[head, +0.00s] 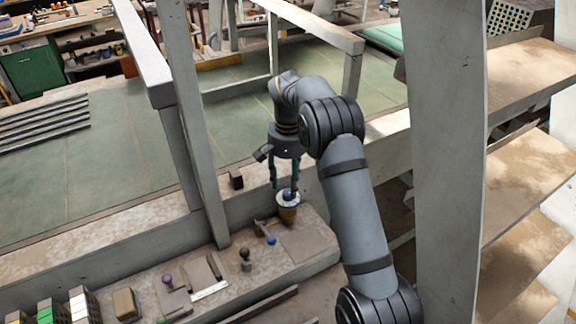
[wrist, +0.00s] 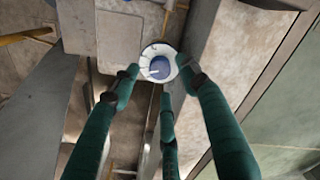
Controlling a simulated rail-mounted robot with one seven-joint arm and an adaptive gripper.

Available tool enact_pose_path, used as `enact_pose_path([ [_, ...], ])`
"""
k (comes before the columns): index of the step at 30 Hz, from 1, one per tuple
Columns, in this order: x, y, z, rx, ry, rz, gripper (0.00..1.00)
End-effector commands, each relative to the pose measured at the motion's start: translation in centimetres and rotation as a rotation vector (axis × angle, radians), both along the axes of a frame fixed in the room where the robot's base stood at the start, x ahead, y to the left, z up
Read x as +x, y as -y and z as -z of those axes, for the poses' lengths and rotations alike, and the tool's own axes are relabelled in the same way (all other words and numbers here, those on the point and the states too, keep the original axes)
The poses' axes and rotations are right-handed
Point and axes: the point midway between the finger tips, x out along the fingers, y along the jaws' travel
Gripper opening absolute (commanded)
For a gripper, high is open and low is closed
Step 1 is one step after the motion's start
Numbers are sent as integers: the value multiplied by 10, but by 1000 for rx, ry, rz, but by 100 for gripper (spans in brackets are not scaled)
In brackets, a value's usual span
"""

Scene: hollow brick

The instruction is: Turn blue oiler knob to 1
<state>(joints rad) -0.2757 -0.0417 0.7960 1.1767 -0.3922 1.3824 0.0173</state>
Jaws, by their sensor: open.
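The blue oiler knob (wrist: 159,68) sits in the middle of a white round dial (wrist: 150,52) in the wrist view. Marks on the dial are too small to read, so I cannot tell its setting. In the head view the oiler (head: 288,212) has a brass-coloured body and stands on the ledge, with the dark blue knob (head: 289,193) on top. My gripper (head: 283,186) points down over the oiler, with its green fingers open. In the wrist view the fingertips (wrist: 158,72) are spread around the dial, and I cannot tell whether any touches it.
A blue-tipped lever (head: 270,240), a dark knob (head: 245,258) and a purple knob (head: 168,280) stand on the ledge left of the oiler. A grey post (head: 195,130) rises behind the ledge. A wide pillar (head: 440,150) stands right of my arm.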

Motion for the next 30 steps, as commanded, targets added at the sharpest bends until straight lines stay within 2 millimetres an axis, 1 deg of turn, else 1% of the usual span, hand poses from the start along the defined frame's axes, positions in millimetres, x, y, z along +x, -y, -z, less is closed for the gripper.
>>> enact_pose_path([
  [1, 2, -1, -12, 1, 7, 0, 45],
  [6, 2, -1, -50, 1, 6, 1, 45],
  [9, 2, 0, -68, 2, 5, 0, 45],
  [12, 1, 0, -80, 1, 3, 0, 45],
  [18, 1, 0, -92, 1, 2, 0, 45],
  [30, 0, 0, -92, 0, 1, 0, 45],
])
